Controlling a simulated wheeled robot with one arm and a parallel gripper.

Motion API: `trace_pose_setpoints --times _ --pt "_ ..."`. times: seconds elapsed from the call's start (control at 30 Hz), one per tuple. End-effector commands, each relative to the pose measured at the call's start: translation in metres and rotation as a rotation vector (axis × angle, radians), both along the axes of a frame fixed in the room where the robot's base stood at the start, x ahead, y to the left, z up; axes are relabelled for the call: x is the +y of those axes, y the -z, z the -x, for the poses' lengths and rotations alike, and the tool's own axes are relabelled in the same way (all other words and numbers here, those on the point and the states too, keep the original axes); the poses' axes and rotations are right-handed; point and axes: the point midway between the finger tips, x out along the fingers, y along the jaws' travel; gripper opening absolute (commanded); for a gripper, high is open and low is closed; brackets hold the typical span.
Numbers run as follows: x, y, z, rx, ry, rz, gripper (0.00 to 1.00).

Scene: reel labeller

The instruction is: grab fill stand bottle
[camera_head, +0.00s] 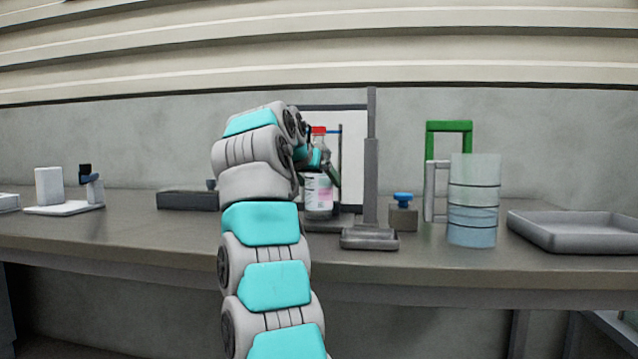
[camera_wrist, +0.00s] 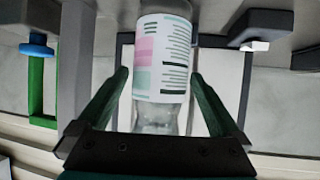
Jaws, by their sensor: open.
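A clear bottle with a white, pink and green label (camera_head: 318,195) and a red cap stands upright on the fill stand's dark base (camera_head: 330,224), in front of a white panel. In the wrist view, which looks upside down, the labelled bottle (camera_wrist: 162,60) lies between my two green fingers. My gripper (camera_wrist: 160,76) is open, with a visible gap on each side of the bottle. In the head view my gripper (camera_head: 327,165) is at the bottle's upper part, partly hidden by my arm. The cap is hidden in the wrist view.
A grey post (camera_head: 371,170) stands just right of the bottle, with a small tray (camera_head: 369,239) in front. Further right are a blue-knobbed block (camera_head: 403,214), a green frame (camera_head: 449,127), a translucent cylinder stack (camera_head: 473,200) and a grey tray (camera_head: 575,245). A dark block (camera_head: 187,200) lies left.

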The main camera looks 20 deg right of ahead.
Motion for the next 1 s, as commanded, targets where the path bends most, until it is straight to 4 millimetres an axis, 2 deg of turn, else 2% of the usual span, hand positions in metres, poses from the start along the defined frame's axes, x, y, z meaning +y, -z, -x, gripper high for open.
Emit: trace_pose_setpoints --times 0.1,0.33,1.0 --pt "-0.0081 0.0070 -0.0084 0.002 0.000 -0.001 1.00" --pt "-0.0096 0.0080 -0.0095 0.001 0.000 0.000 1.00" --pt "-0.0094 0.0078 -0.0093 0.001 0.000 0.000 0.25"
